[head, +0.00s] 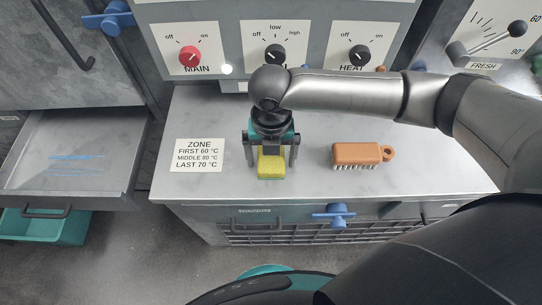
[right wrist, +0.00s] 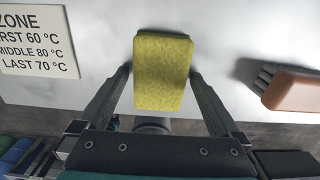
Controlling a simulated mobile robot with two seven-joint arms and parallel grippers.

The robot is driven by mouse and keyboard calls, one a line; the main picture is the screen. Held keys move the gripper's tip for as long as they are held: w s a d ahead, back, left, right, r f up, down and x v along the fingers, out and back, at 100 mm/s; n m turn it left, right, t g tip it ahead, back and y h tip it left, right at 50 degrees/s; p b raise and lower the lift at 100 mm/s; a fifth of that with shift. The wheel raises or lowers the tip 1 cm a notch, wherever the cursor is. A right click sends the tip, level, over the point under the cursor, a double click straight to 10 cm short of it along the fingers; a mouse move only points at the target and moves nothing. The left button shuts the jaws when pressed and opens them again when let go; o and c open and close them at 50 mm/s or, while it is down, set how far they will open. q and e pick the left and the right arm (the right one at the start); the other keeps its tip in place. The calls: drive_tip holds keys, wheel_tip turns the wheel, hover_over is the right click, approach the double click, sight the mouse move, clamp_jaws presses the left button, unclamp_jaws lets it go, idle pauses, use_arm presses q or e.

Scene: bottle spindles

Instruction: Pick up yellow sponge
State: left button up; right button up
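The yellow sponge (head: 271,164) lies on the grey counter, near its front edge. My right gripper (head: 272,160) is over it, pointing down, with one finger on each side of the sponge. In the right wrist view the sponge (right wrist: 162,72) sits between the two fingertips (right wrist: 161,73). The fingers are spread, and narrow gaps show between them and the sponge's sides. The right gripper is open and holds nothing. The gripper's body covers what lies behind the sponge in the head view. My left gripper is not in view.
An orange brush (head: 357,154) lies on the counter to the right of the sponge. A zone label (head: 199,155) is at left. A panel with knobs (head: 275,54) rises behind. A blue valve handle (head: 333,215) is below the front edge.

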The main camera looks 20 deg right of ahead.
sight(271, 157)
drive_tip(key=c, duration=1.2)
wheel_tip(271, 157, up, 20)
drive_tip(key=p, duration=0.5)
